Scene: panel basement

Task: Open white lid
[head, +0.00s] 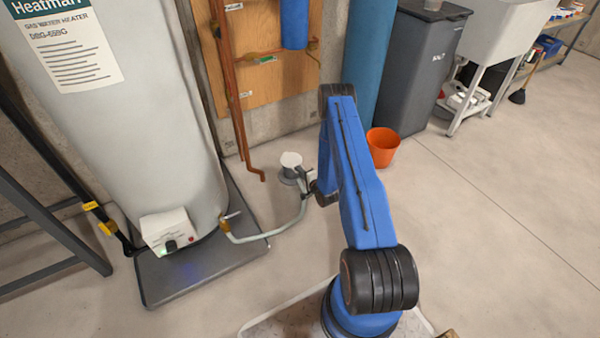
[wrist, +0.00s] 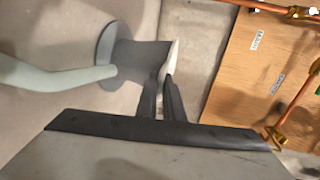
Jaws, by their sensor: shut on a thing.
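The white lid (head: 291,159) sits at the top of a short grey round pipe (head: 288,177) that stands on the floor near the wall. In the wrist view the lid (wrist: 173,54) shows nearly edge-on at the end of the grey pipe (wrist: 140,54). My gripper (head: 308,183) is at the right side of the pipe top. In the wrist view my gripper (wrist: 165,80) has its fingers close together on the lid's edge. I cannot tell whether the lid is lifted off the pipe.
A pale hose (head: 270,235) runs from the water heater (head: 130,110) to the pipe. Copper pipes (head: 240,110) hang on a wooden board (head: 265,70) behind. An orange bucket (head: 383,147) stands to the right. Open floor (head: 490,240) lies to the right.

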